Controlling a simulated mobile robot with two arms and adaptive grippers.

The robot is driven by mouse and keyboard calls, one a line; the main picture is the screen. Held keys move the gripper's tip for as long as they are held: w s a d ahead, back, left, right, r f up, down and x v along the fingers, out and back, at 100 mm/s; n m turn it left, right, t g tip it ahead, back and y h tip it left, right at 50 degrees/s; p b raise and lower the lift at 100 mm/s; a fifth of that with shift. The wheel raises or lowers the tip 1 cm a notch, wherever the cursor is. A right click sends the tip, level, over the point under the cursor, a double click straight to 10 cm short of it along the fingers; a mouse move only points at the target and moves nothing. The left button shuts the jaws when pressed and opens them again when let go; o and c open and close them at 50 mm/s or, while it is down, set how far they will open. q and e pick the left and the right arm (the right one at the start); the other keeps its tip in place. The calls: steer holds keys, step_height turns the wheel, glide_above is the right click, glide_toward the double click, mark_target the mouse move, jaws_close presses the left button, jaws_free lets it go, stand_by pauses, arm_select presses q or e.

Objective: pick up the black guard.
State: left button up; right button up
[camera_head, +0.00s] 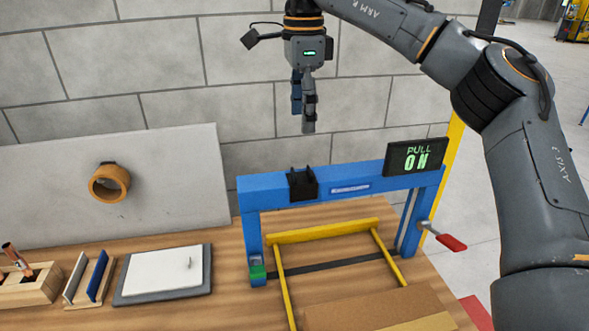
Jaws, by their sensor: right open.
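A small black piece with upright prongs (302,183), which looks like the black guard, sits on the top beam of the blue frame (347,186), left of its middle. My right gripper (303,115) hangs above it with its fingers pointing down, apart from it and empty. The fingers are seen partly edge-on, one grey and one blue. My left gripper is not in view.
A PULL ON sign (416,157) stands at the beam's right end. A red-handled lever (451,242) sticks out at the right. A yellow frame (322,231) stands below the beam. A grey pad (165,272) and a wooden block with copper tubes (30,286) lie left.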

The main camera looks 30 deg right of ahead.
steer(key=p, duration=0.1)
glide_above(302, 171)
steer(key=f, duration=0.4)
steer(key=s+f, duration=0.1)
steer(key=f, duration=0.1)
steer(key=shift+a, duration=0.1)
steer(key=shift+w+f, duration=0.15)
steer(key=shift+f, duration=0.2)
steer(key=shift+w+f+p, duration=0.1)
steer(key=shift+f+p, duration=0.1)
steer(key=shift+p, duration=0.2)
step_height(302, 171, down, 4)
steer(key=p, duration=0.3)
steer(key=shift+w, duration=0.15)
steer(key=shift+f, duration=0.5)
steer(key=shift+w, duration=0.1)
steer(key=c, duration=1.2)
